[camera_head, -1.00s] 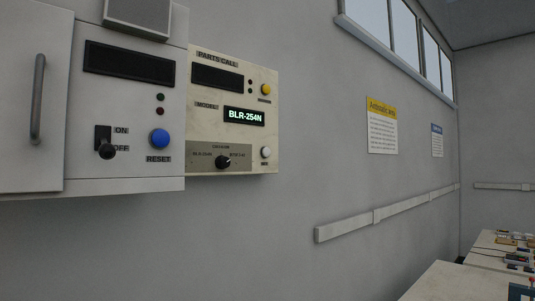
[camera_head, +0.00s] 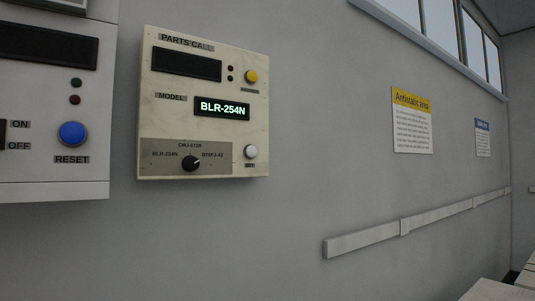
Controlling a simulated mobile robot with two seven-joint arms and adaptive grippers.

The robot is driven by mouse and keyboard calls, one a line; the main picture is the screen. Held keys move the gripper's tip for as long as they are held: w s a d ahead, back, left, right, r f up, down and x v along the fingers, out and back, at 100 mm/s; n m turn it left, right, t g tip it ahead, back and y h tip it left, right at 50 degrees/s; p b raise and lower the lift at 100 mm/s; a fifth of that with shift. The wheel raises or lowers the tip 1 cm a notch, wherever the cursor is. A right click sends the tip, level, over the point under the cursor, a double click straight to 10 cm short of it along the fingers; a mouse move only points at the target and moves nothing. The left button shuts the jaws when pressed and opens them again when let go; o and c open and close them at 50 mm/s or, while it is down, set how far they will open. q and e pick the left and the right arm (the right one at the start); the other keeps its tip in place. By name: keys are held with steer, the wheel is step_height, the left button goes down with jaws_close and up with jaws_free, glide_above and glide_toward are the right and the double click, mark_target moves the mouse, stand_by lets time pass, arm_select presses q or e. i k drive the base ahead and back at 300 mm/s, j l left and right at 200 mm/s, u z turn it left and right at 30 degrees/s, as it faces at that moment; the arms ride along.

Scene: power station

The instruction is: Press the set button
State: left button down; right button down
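A beige PARTS CALL panel (camera_head: 205,105) hangs on the wall left of centre. Its MODEL display (camera_head: 222,107) reads BLR-254N. A white button (camera_head: 250,152) sits at its lower right, above a small label too blurred to read for certain, possibly SET. A yellow button (camera_head: 252,76) is at the upper right of the panel. A black rotary knob (camera_head: 191,163) is at the lower middle, among the labels BLR-254N, a middle one and one at right. Neither of my grippers is in view.
A white control box (camera_head: 52,110) with a blue RESET button (camera_head: 72,133) stands out at the left edge. A wall rail (camera_head: 430,224), an antistatic sign (camera_head: 412,120) and a table corner (camera_head: 500,290) are at the right. The wall between is bare.

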mark_target(251, 150)
steer(key=i+l, duration=0.2)
steer(key=l, duration=0.15)
steer(key=i+l+u, duration=0.1)
steer(key=i+l, duration=0.25)
steer(key=l, duration=0.3)
steer(key=i+l+u, duration=0.1)
steer(key=l, duration=0.25)
steer(key=i+l, duration=0.25)
steer(key=l+u, duration=0.05)
steer(key=l, duration=0.05)
